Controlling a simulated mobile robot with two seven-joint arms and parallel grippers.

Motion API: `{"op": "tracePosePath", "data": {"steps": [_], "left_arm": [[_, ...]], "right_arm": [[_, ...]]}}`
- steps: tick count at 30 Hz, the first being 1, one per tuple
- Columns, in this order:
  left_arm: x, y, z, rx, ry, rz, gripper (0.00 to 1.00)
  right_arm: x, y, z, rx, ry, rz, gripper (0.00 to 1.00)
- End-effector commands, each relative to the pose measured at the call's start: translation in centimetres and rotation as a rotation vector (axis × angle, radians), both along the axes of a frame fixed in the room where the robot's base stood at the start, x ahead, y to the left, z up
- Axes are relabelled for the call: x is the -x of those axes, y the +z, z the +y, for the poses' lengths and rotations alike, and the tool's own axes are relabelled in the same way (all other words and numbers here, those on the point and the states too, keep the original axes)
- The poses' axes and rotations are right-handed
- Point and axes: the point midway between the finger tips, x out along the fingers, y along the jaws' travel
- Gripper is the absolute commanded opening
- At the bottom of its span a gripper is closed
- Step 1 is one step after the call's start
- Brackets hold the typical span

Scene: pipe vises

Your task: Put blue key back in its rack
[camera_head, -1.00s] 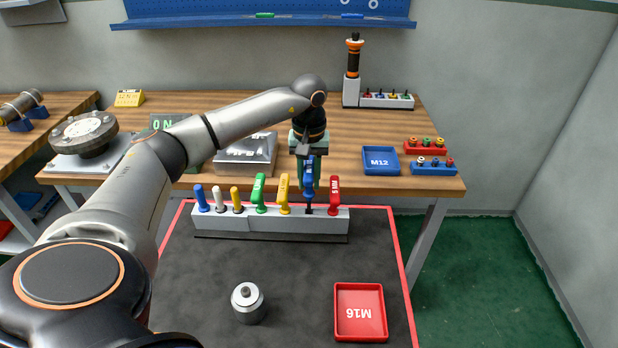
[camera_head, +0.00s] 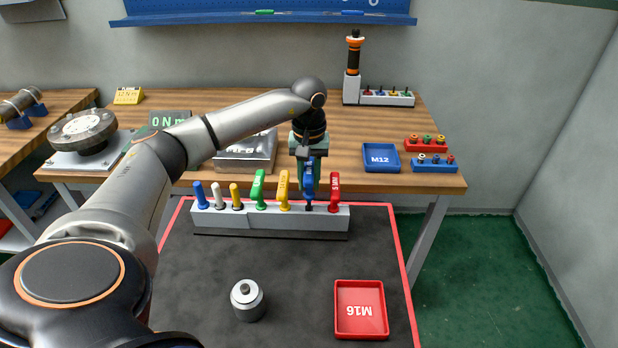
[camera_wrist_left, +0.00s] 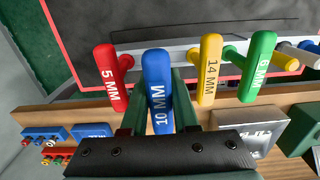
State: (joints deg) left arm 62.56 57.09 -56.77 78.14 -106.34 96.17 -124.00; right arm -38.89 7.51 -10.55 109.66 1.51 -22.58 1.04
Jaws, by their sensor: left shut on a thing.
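The blue key (camera_head: 308,184), marked 10 MM in the left wrist view (camera_wrist_left: 158,95), stands upright at the grey key rack (camera_head: 270,222). It is between the yellow key (camera_head: 284,190) and the red key (camera_head: 334,192). My left gripper (camera_head: 308,166) is shut on the blue key's handle from above, and its green fingers flank the handle in the left wrist view (camera_wrist_left: 158,118). The key's lower end meets the rack's top; how deep it sits in the slot is hidden. My right gripper is not in view.
A green key (camera_head: 258,190) and several coloured drivers stand in the rack's left part. A metal cylinder (camera_head: 247,299) and a red M16 tray (camera_head: 361,311) are on the dark mat in front. A blue M12 tray (camera_head: 381,158) is on the wooden bench behind.

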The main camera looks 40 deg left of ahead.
Motion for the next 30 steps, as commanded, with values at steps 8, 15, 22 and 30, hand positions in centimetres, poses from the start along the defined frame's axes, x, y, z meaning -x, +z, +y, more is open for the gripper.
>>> {"op": "tracePosePath", "data": {"steps": [8, 15, 22, 30], "left_arm": [[0.0, -0.4, 0.0, 0.0, 0.0, 0.0, 0.0], [0.0, -0.8, 0.0, 0.001, 0.0, -0.001, 0.0], [0.0, -1.1, 0.0, 0.001, 0.0, -0.001, 0.0], [0.0, -1.5, 0.0, 0.0, 0.0, -0.001, 0.0]], "right_arm": [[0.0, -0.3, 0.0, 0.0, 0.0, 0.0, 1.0], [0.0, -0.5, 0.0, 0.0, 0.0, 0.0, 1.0], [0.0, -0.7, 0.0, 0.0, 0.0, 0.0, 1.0], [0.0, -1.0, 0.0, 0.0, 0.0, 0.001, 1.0]]}}
